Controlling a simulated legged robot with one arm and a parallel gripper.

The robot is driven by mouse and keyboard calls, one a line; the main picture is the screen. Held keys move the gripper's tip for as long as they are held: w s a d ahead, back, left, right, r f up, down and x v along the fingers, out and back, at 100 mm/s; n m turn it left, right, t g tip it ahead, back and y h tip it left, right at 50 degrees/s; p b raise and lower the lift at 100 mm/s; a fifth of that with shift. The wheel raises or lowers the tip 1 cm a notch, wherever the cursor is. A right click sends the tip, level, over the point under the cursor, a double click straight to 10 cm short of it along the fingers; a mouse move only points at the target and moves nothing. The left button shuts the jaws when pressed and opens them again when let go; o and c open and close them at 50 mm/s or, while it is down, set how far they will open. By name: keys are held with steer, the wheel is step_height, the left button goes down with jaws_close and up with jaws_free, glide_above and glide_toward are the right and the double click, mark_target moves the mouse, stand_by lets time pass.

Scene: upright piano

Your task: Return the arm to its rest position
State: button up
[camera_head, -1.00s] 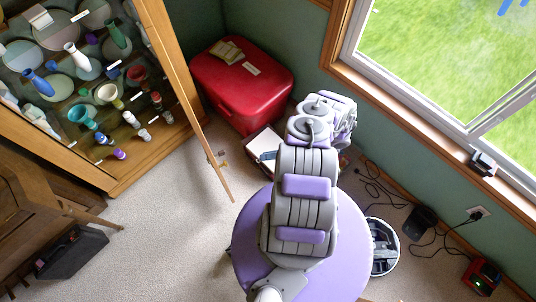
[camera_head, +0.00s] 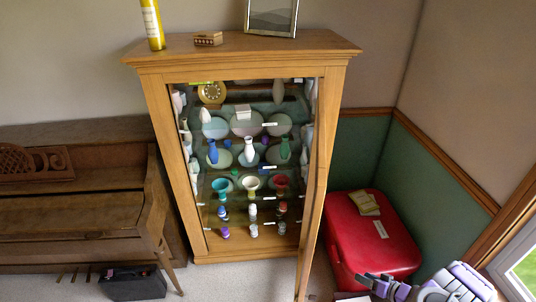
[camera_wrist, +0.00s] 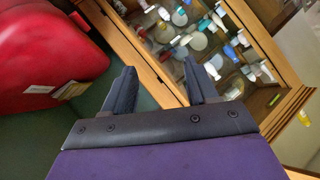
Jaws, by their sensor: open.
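My gripper (camera_wrist: 160,78) is open and empty in the wrist view. Its two dark fingers stand apart, with the purple wrist part below them. In the head view my gripper (camera_head: 378,284) is at the bottom right, in front of the lower part of the red trunk as seen from here. Part of my purple and grey arm shows beside it, cut off by the frame edge. I cannot tell whether the fingers touch anything there.
A wooden display cabinet (camera_head: 240,45) holds several vases and cups; its door (camera_head: 312,220) stands open toward me. The red trunk (camera_head: 372,245) is right of it. The piano (camera_head: 75,215) and a black case (camera_head: 133,283) are left. A window (camera_head: 522,265) is at lower right.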

steer(key=w+d+r+h, duration=0.3)
steer(key=w+r+h, duration=0.3)
steer(key=w+r, duration=0.9)
steer(key=s+a+r+g+h, duration=0.2)
steer(key=a+r, duration=0.1)
steer(key=r, duration=0.6)
steer(key=s+a+r+g+h, duration=0.1)
steer(key=s+a+r+h, duration=0.2)
steer(key=r, duration=0.6)
steer(key=s+a+r+g+y, duration=0.1)
steer(key=s+a+r+g, duration=0.2)
steer(key=s+a, duration=0.5)
steer(key=s+a+r+g+y, duration=0.1)
steer(key=s+a+r+g, duration=0.2)
steer(key=s+a, duration=0.6)
steer(key=s+a+r+g+y, duration=0.1)
steer(key=s+a+r+g, duration=0.2)
steer(key=s, duration=2.3)
steer(key=a+r, duration=0.2)
steer(key=a, duration=0.3)
steer(key=shift+a+r+y, duration=0.2)
steer(key=shift+r+y, duration=0.15)
steer(key=shift+y, duration=0.05)
